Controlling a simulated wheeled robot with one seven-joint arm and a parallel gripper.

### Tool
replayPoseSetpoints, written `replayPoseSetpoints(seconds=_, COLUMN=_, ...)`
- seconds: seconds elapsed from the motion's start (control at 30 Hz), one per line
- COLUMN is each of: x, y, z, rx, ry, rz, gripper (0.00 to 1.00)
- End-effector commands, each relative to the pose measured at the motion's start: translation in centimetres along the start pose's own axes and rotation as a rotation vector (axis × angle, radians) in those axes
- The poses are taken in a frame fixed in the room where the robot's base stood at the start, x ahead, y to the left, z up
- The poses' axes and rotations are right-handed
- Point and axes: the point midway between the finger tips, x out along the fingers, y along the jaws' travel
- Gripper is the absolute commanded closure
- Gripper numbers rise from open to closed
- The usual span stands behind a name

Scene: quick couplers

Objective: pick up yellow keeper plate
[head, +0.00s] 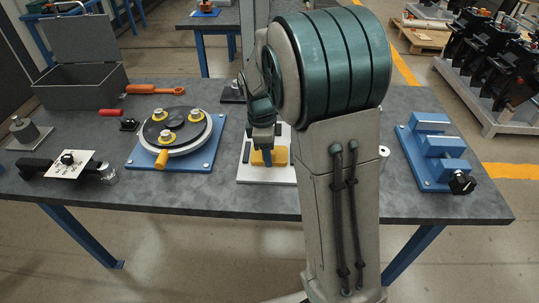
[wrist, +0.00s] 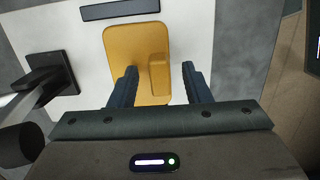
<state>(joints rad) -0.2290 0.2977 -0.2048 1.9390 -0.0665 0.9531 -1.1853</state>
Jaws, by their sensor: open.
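The yellow keeper plate (wrist: 125,48) is a flat plate with rounded corners and a raised rib along its right side. It lies on a white board (wrist: 200,30); it also shows in the head view (head: 281,155), partly hidden by my gripper. My gripper (wrist: 160,84) is open and empty over the near end of the plate. In the wrist view the rib lies between its fingers; the left finger overlaps the plate's lower left, and the right finger is over the board. Whether the fingertips touch anything cannot be told. In the head view my gripper (head: 266,155) points down at the plate.
A dark bar (wrist: 120,9) lies on the board beyond the plate. A black fixture (wrist: 48,75) stands left of it. A round turntable (head: 195,138) on a blue base is to the left, and blue stepped blocks (head: 430,145) are to the right.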

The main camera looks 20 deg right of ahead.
Motion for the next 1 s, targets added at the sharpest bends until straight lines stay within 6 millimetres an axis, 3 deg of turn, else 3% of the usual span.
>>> replayPoseSetpoints(seconds=0.03, x=0.0, y=0.0, z=0.0, rx=0.0, ry=0.0, rz=0.0, gripper=0.56)
replayPoseSetpoints(seconds=0.2, x=0.0, y=0.0, z=0.0, rx=0.0, ry=0.0, rz=0.0, gripper=1.0)
replayPoseSetpoints(seconds=0.67, x=-0.8, y=0.1, z=0.1, rx=0.001, ry=0.002, rz=0.004, gripper=1.0)
replayPoseSetpoints(seconds=0.93, x=-4.6, y=0.1, z=0.5, rx=0.002, ry=0.004, rz=0.007, gripper=1.0)
replayPoseSetpoints(seconds=1.0, x=-4.9, y=-0.7, z=1.9, rx=0.004, ry=0.003, rz=0.005, gripper=1.0)
